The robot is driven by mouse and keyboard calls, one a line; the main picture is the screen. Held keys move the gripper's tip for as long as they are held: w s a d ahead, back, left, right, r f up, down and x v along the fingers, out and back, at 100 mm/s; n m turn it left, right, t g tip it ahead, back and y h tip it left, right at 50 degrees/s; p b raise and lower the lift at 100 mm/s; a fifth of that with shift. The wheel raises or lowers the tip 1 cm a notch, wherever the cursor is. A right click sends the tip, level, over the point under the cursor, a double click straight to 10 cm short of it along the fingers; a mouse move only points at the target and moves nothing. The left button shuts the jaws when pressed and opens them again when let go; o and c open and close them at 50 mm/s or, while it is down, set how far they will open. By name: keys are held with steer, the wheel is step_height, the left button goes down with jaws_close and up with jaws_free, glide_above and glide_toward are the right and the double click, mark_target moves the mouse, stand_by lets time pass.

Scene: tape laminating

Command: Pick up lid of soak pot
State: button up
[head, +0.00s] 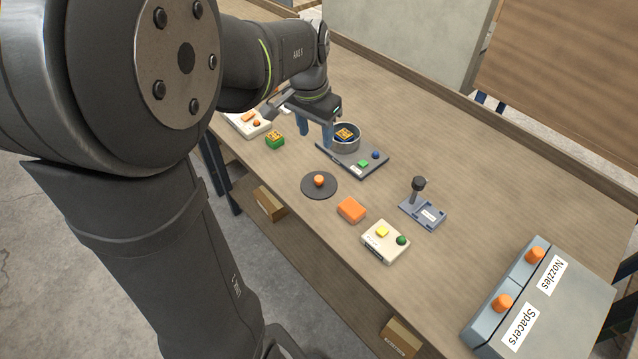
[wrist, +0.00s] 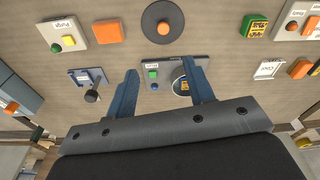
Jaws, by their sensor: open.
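The lid is a dark round disc (head: 318,192) with an orange knob, lying flat on the table; it also shows at the top of the wrist view (wrist: 162,13). The soak pot is a grey round pot (head: 357,145) on a dark base with a green and a blue button. It is open at the top and holds an orange-and-blue block. My gripper (head: 315,130) is open and empty, beside the pot and farther back than the lid. In the wrist view its fingertips (wrist: 160,72) are apart, below the lid, and one finger partly hides the pot.
An orange block (head: 351,209) and a pale button box (head: 385,243) lie right of the lid. A grey-blue stand with a black knob (head: 424,213) is farther right. A green-and-yellow block (head: 275,140) is left. A large Nozzles and Spacers box (head: 560,300) fills the right corner.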

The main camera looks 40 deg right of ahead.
glide_above(319, 178)
steer(key=f, duration=0.7)
steer(key=s+f, duration=0.1)
steer(key=f, duration=0.3)
steer(key=shift+a, duration=0.4)
steer(key=shift+w+d+f, duration=0.1)
steer(key=shift+w+f, duration=0.05)
steer(key=shift+f, duration=0.8)
steer(key=shift+w+d+f, duration=0.1)
steer(key=shift+w+f, duration=0.1)
steer(key=shift+f, duration=0.7)
steer(key=shift+w+d+f, duration=0.1)
steer(key=shift+w+f, duration=0.05)
steer(key=shift+f, duration=0.8)
steer(key=shift+c, duration=0.2)
jaws_close()
